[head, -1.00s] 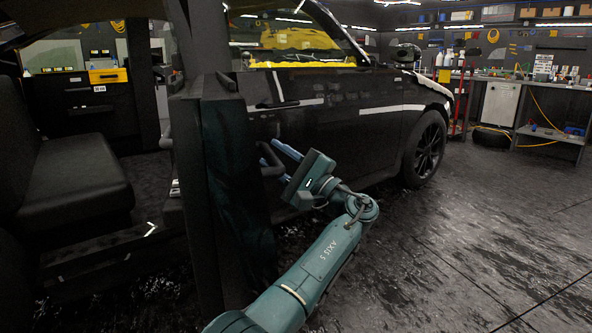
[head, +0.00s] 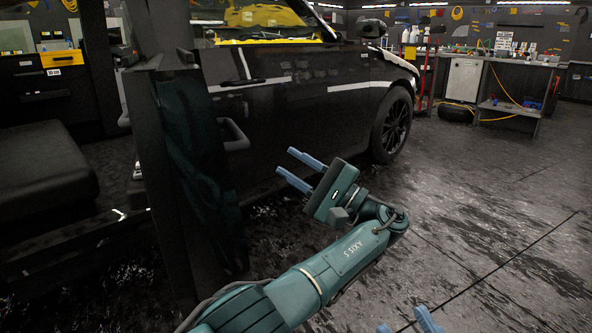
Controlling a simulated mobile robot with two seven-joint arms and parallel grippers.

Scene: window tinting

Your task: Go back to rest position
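My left gripper (head: 293,167) is in the middle of the head view, at the end of the teal arm that rises from the bottom edge. Its two blue fingers point up and left and are spread apart with nothing between them. It is in front of the lower side of the black car (head: 305,100), clear of the door handle (head: 235,134) to its left. My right gripper (head: 406,320) shows only as blue fingertips at the bottom edge. They are apart, with nothing seen between them; the rest of it is out of frame.
An open car door (head: 165,190) stands upright left of my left gripper. A black seat (head: 45,170) is at the far left. A workbench (head: 515,110) and a red stand (head: 422,75) are at the back right. The dark wet-looking floor (head: 480,210) at right is clear.

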